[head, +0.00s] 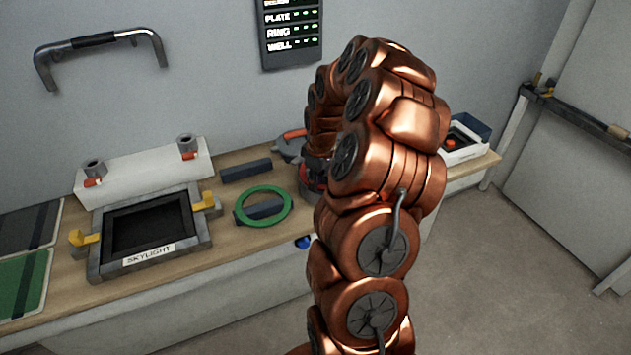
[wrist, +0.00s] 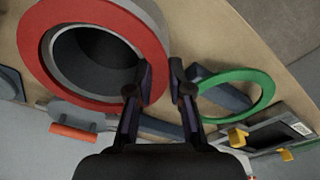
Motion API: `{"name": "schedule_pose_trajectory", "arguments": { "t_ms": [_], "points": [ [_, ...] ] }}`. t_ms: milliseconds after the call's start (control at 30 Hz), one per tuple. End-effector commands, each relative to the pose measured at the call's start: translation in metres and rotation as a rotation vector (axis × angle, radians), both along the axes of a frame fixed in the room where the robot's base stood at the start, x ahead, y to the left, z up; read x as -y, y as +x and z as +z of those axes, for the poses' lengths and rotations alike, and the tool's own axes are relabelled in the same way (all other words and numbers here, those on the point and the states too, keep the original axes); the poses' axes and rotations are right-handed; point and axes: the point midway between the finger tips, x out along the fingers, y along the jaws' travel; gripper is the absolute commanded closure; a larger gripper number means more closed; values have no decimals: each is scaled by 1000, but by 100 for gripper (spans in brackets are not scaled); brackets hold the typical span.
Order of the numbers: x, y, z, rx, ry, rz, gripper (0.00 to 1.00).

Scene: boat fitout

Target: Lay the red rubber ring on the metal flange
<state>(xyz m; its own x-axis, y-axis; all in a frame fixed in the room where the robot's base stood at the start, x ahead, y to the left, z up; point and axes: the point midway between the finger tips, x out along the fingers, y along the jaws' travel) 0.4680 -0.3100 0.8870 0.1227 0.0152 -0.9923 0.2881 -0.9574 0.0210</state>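The red rubber ring (wrist: 32,68) is large in the upper left of the wrist view. Inside it shows the round grey metal flange (wrist: 50,73) with a dark opening. The ring looks roughly centred on the flange; whether it touches it all round I cannot tell. My gripper (wrist: 160,70) has its fingers on either side of the ring's right-hand band, drawn close together on it. In the head view my arm hides the gripper and most of the flange; a red edge of the ring (head: 312,188) shows beside the arm.
A green ring (head: 240,216) lies tilted over a dark block on the wooden bench, also in the wrist view (wrist: 262,85). The skylight frame (head: 108,262) with yellow clips is to its left. A dark bar (head: 246,171) lies behind. A white tray (head: 462,152) stands at the right end.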

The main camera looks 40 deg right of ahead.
Motion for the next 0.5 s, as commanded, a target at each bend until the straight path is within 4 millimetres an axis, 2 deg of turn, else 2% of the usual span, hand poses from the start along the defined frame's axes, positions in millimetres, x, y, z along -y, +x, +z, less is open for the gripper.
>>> {"name": "schedule_pose_trajectory", "arguments": {
  "t_ms": [33, 233, 500],
  "points": [
    [-3, -3, -9, -15, 11, 3, 74],
    [-4, -4, -9, -15, 12, 2, 54],
    [-2, -2, -5, -10, 7, 1, 52]
  ]
}}
